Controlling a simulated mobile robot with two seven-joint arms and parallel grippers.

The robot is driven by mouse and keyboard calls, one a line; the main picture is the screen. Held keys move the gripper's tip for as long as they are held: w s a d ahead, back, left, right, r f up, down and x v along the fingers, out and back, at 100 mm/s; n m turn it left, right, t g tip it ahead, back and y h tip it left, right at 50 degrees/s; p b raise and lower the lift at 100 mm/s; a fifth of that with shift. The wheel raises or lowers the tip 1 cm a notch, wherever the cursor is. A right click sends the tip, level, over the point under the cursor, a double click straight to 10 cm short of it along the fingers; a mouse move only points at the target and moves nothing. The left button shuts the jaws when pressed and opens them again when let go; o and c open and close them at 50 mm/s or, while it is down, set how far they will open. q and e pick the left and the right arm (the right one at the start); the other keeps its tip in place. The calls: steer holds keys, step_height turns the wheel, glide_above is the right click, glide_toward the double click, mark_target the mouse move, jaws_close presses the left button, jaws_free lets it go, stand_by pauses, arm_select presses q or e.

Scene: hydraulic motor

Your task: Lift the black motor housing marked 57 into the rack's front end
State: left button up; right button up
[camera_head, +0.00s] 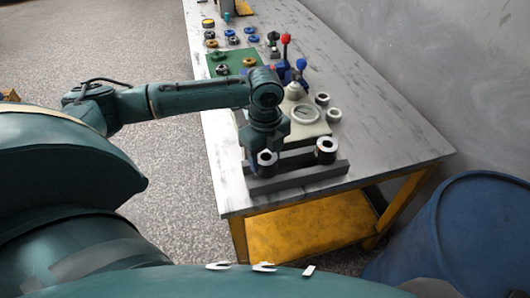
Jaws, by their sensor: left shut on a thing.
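A dark grey rack (300,178) lies along the near end of the workbench. A black motor housing (267,161) with a pale open top is at the left part of the rack. My left gripper (266,148) points down and is shut on this housing, and the wrist hides part of it. A second black housing (326,147) stands upright at the right part of the rack, apart from the gripper. The number 57 cannot be read on either one. Whether the held housing touches the rack cannot be told. My right gripper is out of view.
Behind the rack is a beige unit with a round gauge (305,115), with small pale cylinders beside it. A red-knobbed lever (286,40) and blue parts stand farther back. A green mat (228,68) holds several rings. The bench's right side is clear. A blue barrel (465,235) stands right.

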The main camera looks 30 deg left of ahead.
arm_select(q)
steer(key=o, duration=1.5)
steer(key=o, duration=0.4)
